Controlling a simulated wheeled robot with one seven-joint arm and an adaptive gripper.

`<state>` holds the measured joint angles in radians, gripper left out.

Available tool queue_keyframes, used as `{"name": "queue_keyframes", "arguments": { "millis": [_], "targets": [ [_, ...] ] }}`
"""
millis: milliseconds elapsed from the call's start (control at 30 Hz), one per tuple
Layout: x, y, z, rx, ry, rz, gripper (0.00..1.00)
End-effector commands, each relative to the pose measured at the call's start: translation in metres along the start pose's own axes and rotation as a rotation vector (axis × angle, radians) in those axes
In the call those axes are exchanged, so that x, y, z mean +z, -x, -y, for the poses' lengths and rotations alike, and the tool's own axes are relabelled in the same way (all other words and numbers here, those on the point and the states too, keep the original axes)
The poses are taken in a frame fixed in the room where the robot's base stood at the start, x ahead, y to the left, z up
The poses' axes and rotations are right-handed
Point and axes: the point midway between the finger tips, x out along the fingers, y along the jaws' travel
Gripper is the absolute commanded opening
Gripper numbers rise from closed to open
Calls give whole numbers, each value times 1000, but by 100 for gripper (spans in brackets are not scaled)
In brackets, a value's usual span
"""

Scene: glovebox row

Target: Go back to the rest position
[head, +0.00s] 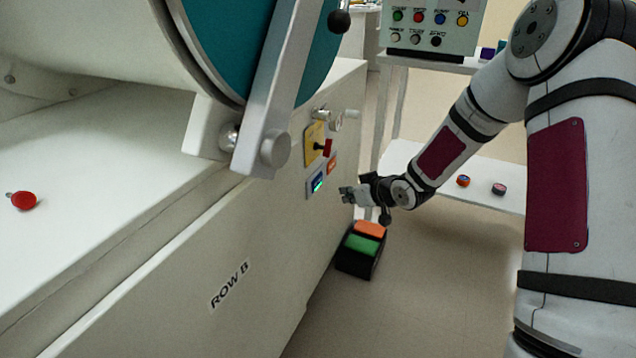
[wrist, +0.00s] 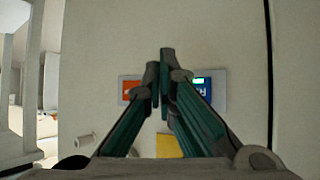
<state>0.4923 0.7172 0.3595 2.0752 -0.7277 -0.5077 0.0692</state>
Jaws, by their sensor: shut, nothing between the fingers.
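My gripper (head: 347,194) is at the end of my arm, in front of the side panel of the white glovebox cabinet (head: 190,290). In the wrist view my gripper (wrist: 160,65) shows its two fingers together, shut and empty. Behind the fingers are an orange switch plate (wrist: 130,90) and a blue switch plate (wrist: 202,90) with a lit green strip. In the head view the blue switch (head: 317,184) and the orange switch (head: 332,163) sit on the panel left of the gripper. I cannot tell whether the fingertips touch the panel.
A yellow plate with a red handle (head: 327,148) is above the switches. A black box with green and orange pads (head: 362,245) is on the floor below my gripper. A shelf (head: 480,190) with small round items stands behind. A button panel (head: 430,25) stands at the back.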

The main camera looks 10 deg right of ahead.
Motion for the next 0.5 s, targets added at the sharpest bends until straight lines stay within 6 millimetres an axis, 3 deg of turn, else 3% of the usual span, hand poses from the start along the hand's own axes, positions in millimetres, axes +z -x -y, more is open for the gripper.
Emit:
{"name": "queue_keyframes", "arguments": {
  "millis": [367,500],
  "targets": [
    [-1,1,0,2,1,2,0],
    [-5,13,-1,30,17,46,0]
  ]
}}
